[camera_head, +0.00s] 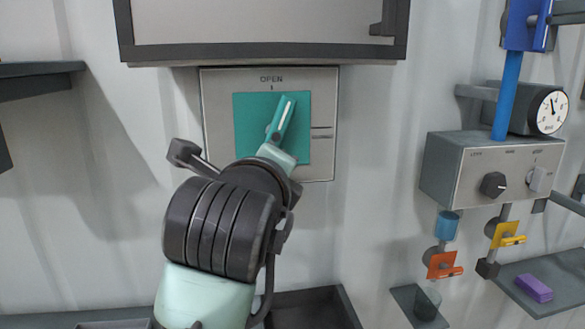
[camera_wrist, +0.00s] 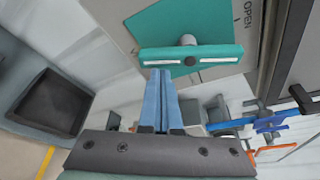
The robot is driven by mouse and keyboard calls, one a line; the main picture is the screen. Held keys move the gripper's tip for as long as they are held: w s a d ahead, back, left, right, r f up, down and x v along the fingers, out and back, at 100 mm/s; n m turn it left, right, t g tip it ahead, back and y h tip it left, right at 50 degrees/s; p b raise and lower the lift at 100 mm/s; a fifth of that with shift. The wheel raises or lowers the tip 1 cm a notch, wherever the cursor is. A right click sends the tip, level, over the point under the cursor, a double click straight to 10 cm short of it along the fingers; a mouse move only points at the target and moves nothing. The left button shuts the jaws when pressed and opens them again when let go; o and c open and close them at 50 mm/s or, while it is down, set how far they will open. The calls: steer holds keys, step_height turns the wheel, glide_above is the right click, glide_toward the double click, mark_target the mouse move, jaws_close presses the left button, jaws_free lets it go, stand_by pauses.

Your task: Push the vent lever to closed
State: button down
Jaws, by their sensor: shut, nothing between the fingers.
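The vent lever (camera_head: 286,113) is a teal bar with a white stripe, on a teal square (camera_head: 250,115) in a grey panel (camera_head: 219,150). Its upper end tilts a little right of the OPEN mark at the panel's top. In the wrist view the lever (camera_wrist: 215,55) lies across the upper middle, in front of its grey hub. My gripper (camera_wrist: 160,72) has its blue fingers shut together and empty, with the tips at the lever's left part in that view. I cannot tell whether they touch it. In the head view my wrist hides the fingers.
A dark-framed cabinet (camera_head: 262,52) overhangs the panel. At right are a control box (camera_head: 445,168) with a black knob, a gauge (camera_head: 552,112), and hooks carrying blue, orange and yellow pieces. A purple block (camera_head: 534,288) lies on a shelf. The panel's right side is clear.

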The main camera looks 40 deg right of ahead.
steer(key=a+m+y, duration=0.1)
steer(key=m, duration=0.1)
steer(key=w+r+m+y, duration=0.1)
steer(key=m, duration=0.2)
steer(key=a+r+m+t+y, duration=0.1)
steer(key=m+y, duration=0.1)
steer(key=m, duration=0.1)
steer(key=shift+w+a, duration=0.3)
steer(key=shift+w, duration=0.05)
stand_by(0.6)
steer(key=shift+r, duration=0.1)
stand_by(1.1)
